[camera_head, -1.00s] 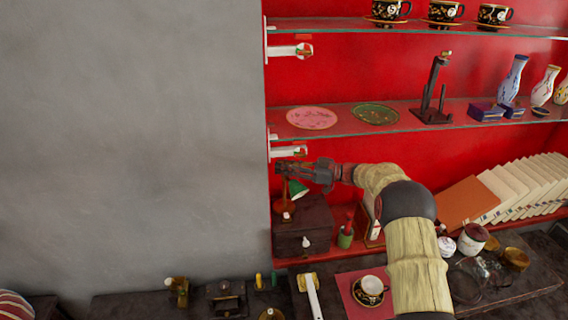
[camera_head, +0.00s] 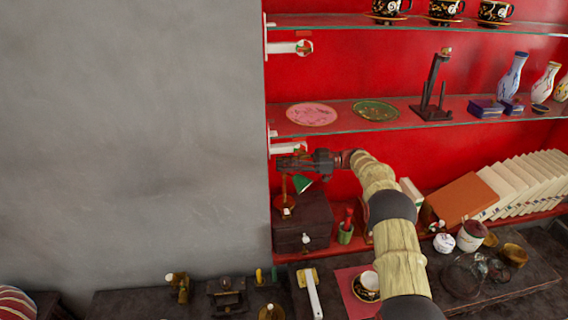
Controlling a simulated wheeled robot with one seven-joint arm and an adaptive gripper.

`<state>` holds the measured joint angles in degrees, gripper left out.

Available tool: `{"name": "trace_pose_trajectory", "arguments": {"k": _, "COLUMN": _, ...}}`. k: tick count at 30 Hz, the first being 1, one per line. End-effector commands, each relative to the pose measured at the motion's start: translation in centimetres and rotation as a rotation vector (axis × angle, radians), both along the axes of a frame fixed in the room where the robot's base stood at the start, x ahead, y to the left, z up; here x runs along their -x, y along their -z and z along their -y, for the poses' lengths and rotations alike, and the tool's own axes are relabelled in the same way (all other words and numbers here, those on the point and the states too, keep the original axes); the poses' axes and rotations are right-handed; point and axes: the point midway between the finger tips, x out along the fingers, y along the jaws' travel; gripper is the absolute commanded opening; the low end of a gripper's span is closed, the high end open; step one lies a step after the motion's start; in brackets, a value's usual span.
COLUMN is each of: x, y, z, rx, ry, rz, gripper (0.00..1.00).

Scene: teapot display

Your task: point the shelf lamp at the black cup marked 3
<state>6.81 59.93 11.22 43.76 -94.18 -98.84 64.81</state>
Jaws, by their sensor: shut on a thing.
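The shelf lamp stands on a dark box at the left end of the lower shelf, with an orange-brown stem and base (camera_head: 286,210) and a green shade (camera_head: 303,184) tilted to the right. My gripper (camera_head: 284,163) is shut on the lamp's top, and its fingers hide the joint there. Three black cups with gold decoration and round white marks stand on saucers on the top shelf: a left cup (camera_head: 386,8), a middle cup (camera_head: 441,10) and a right cup (camera_head: 494,11). Their marks are too small to read surely.
The middle glass shelf (camera_head: 390,122) above my gripper holds a pink plate (camera_head: 311,114), a green plate (camera_head: 376,111), a dark stand (camera_head: 432,95) and vases. A white bracket (camera_head: 288,148) is just above my gripper. A green pen cup (camera_head: 345,234) stands right of the dark box (camera_head: 303,228).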

Motion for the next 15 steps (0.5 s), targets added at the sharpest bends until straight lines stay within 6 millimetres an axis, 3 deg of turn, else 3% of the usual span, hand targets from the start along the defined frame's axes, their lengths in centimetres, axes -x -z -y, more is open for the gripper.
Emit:
{"name": "trace_pose_trajectory", "arguments": {"k": 6, "x": -0.05, "y": -0.13, "z": 0.05, "rx": -0.001, "ry": 0.002, "rz": 0.002, "gripper": 0.00}}
{"name": "trace_pose_trajectory", "arguments": {"k": 7, "x": -0.06, "y": -0.13, "z": 0.05, "rx": -0.001, "ry": 0.002, "rz": 0.002, "gripper": 0.19}}
{"name": "trace_pose_trajectory", "arguments": {"k": 11, "x": -0.05, "y": -0.11, "z": 0.04, "rx": -0.001, "ry": 0.002, "rz": 0.002, "gripper": 0.26}}
{"name": "trace_pose_trajectory", "arguments": {"k": 15, "x": -0.03, "y": -0.09, "z": 0.02, "rx": -0.001, "ry": 0.002, "rz": 0.001, "gripper": 0.26}}
